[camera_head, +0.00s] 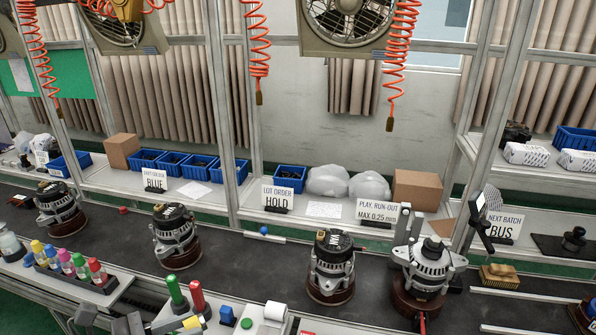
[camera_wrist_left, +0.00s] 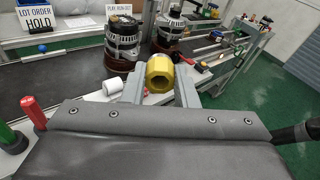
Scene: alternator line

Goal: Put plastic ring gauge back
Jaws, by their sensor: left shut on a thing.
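My right gripper is not in view.
Green (camera_head: 175,290) and red (camera_head: 197,296) handles stand close behind the gripper. A white cylinder (camera_head: 276,312) and a green button (camera_head: 227,313) are to the right. Several alternators (camera_head: 331,264) stand along the dark conveyor. A rack of coloured bottles (camera_head: 95,272) is at left.

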